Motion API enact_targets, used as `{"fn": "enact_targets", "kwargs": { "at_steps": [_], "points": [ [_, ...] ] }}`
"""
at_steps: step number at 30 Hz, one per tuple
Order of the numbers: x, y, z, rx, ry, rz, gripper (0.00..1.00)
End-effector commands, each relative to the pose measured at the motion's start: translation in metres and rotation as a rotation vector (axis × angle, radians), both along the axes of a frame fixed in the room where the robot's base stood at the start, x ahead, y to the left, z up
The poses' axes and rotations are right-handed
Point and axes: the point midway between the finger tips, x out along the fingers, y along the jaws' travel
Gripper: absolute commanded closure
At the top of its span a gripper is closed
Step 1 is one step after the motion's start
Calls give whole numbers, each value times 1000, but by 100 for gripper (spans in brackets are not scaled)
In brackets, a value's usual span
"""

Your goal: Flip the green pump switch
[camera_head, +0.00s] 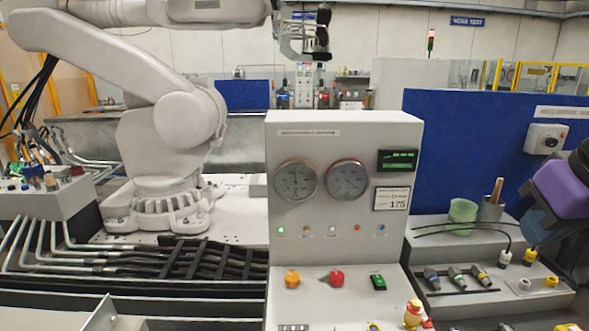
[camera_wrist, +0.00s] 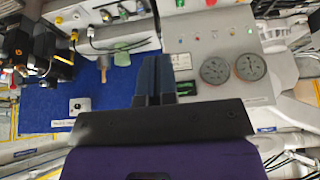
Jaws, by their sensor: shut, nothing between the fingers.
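In the wrist view, which shows the console upside down, a green piece that looks like the switch (camera_wrist: 181,3) is cut by the top edge. My gripper (camera_wrist: 155,62) has dark blue-grey fingers, closed together and empty, apart from the switch. In the head view my purple wrist is at the right edge, and the fingertips are not clear.
Two round gauges (camera_head: 295,181) and a row of small lamps are above the switch. A red-and-yellow fitting (camera_head: 413,314) stands below right of it. Right of the console is a grey bench with several connectors (camera_head: 457,277), a green cup (camera_head: 463,210) and a blue panel (camera_head: 465,150).

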Motion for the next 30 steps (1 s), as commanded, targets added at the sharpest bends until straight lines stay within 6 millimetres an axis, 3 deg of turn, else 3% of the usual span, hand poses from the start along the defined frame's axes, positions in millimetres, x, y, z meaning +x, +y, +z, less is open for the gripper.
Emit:
{"fn": "enact_targets", "kwargs": {
  "at_steps": [5,10,20,30],
  "points": [
    [-1,0,0,-1,0,0,100],
    [18,2,-3,11,20,5,100],
    [96,12,-27,45,90,13,100],
    [175,29,-78,51,161,11,100]
  ]
}}
